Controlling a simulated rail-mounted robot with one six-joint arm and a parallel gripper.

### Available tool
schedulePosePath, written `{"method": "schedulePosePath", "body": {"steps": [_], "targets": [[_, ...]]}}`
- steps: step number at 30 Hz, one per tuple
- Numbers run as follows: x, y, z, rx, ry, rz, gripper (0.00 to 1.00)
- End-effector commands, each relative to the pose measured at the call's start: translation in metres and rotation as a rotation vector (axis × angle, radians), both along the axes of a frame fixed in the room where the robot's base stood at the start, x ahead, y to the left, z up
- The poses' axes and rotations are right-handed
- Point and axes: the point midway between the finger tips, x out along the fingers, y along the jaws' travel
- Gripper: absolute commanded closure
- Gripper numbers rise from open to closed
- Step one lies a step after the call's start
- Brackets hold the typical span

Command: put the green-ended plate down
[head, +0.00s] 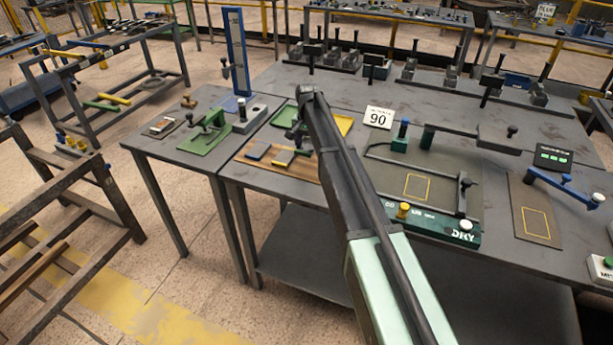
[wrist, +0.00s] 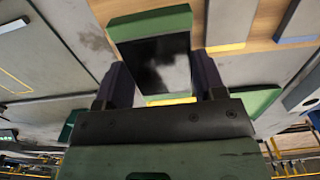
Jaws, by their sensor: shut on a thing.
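My gripper (wrist: 162,82) is shut on the green-ended plate (wrist: 152,62). The plate has a dark glossy face and a green end bar (wrist: 150,22) pointing away from my gripper. One finger is on each side of it. Beyond it in the wrist view is a wooden board (wrist: 262,30), with a yellow-ended plate (wrist: 226,20) and a blue-ended plate (wrist: 302,18) on it. The head view shows the same wooden board (head: 247,161) on the table, just left of my arm's end. The plate's gap to the board cannot be told.
A green tray (head: 284,112) and a yellow tray (head: 344,124) lie behind the board. A green fixture (head: 207,130) stands on the left table.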

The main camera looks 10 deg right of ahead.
Motion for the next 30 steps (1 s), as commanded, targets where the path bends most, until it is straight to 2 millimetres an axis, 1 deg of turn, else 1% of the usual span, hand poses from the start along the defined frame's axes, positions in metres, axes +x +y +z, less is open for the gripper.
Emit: {"method": "schedulePosePath", "body": {"steps": [1, 3, 8, 9, 11, 15, 16, 23, 28, 29, 30], "targets": [[0.000, 0.000, -0.027, 0.000, 0.000, 0.000, 0.86], [0.000, 0.000, -0.035, 0.000, 0.000, 0.000, 0.86], [0.000, 0.000, -0.033, 0.000, 0.000, 0.000, 0.86], [0.000, 0.000, -0.036, 0.000, 0.000, 0.000, 0.86], [0.000, 0.000, -0.045, 0.000, 0.000, 0.000, 0.86], [0.000, 0.000, -0.075, 0.000, 0.000, 0.000, 0.86], [0.000, 0.000, -0.078, 0.000, 0.000, 0.000, 0.86], [0.000, 0.000, -0.074, 0.000, 0.000, 0.000, 0.85], [0.000, 0.000, -0.079, 0.000, 0.000, 0.000, 0.85], [0.000, 0.000, -0.078, 0.000, 0.000, 0.000, 0.33], [0.000, 0.000, -0.078, 0.000, 0.000, 0.000, 0.27]]}}
